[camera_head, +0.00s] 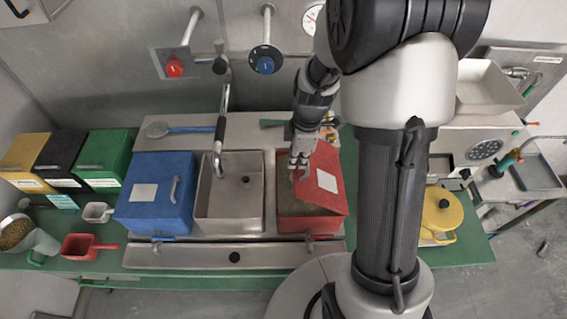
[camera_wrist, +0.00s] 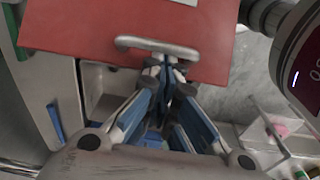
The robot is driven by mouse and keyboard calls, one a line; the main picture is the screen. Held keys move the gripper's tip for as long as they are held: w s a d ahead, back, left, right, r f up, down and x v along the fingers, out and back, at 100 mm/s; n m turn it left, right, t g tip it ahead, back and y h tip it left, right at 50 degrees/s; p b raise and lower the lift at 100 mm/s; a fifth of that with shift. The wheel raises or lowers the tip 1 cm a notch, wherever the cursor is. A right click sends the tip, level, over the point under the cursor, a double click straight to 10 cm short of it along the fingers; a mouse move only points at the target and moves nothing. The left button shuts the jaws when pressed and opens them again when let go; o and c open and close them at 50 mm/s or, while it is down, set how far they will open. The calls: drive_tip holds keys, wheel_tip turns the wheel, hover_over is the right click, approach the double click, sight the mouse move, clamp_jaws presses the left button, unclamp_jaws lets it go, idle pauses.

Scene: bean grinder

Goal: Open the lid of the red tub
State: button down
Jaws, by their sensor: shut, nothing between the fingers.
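The red tub (camera_head: 308,224) stands right of the steel sink. Its red lid (camera_head: 329,205), with a white label, is tilted up toward the right, and the brownish inside of the tub (camera_head: 288,200) shows to its left. My gripper (camera_head: 299,172) is shut and empty at the left side of the raised lid. In the wrist view, the lid (camera_wrist: 75,25) fills the top, and its grey handle (camera_wrist: 157,46) lies just beyond my closed fingertips (camera_wrist: 164,70). Whether the fingers touch the handle or lid cannot be told.
The steel sink (camera_head: 202,208) and its faucet (camera_head: 220,140) stand left of the tub, with a closed blue tub (camera_head: 140,212) beyond. A yellow pot (camera_head: 440,212) stands at the right. My arm blocks the view between it and the red tub.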

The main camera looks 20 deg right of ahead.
drive_tip(key=s+d+r+t+y+b, duration=0.1)
drive_tip(key=s+d+r+y+b, duration=0.1)
drive_tip(key=d+b, duration=0.2)
drive_tip(key=s+d+r+y+b, duration=0.3)
drive_tip(key=d, duration=0.8)
drive_tip(key=shift+d+r+t+b, duration=0.25)
drive_tip(key=shift+r+t+b, duration=0.1)
drive_tip(key=shift+t+b, duration=0.05)
drive_tip(key=shift+s, duration=0.1)
